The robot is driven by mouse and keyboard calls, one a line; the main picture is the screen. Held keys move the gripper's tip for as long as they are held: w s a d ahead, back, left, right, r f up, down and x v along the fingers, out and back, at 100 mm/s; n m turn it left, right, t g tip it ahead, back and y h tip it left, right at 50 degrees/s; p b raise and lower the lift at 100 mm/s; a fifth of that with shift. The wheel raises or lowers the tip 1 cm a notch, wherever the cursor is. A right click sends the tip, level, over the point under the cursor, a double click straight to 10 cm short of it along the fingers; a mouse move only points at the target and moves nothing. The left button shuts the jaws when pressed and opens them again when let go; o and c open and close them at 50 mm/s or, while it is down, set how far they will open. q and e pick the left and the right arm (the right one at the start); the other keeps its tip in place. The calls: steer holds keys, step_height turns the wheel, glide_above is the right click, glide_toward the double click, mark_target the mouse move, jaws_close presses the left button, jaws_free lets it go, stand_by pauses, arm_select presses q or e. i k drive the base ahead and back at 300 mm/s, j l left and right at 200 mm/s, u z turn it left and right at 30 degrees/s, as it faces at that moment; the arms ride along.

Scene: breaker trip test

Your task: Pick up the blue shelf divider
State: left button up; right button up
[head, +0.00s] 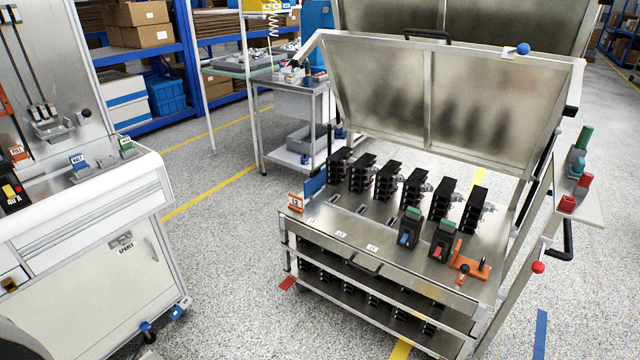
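A small upright blue panel (315,184) stands at the left end of the cart's top deck, beside the rear row of black breakers. It looks like a flat plate and may be the blue shelf divider, but I cannot tell for sure. A smaller blue labelled piece (78,161) stands on the white cabinet at the left. Neither gripper shows in the head view.
The metal cart (330,225) carries several black breakers (386,181) under a raised framed lid (440,95). Two green-topped breakers (410,228) and an orange fixture (468,265) sit at its front right. A white cabinet (95,285) stands left, with open floor between.

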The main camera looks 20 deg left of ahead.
mark_target(317, 179)
steer(key=i+j+z, duration=0.25)
steer(key=j, duration=0.25)
steer(key=i+j+z, duration=0.2)
steer(key=j, duration=0.35)
steer(key=j+z, duration=0.25)
steer(key=j, duration=0.3)
steer(key=j+z, duration=0.25)
steer(key=j, duration=0.35)
steer(key=i+j, duration=0.4)
steer(key=i, duration=0.1)
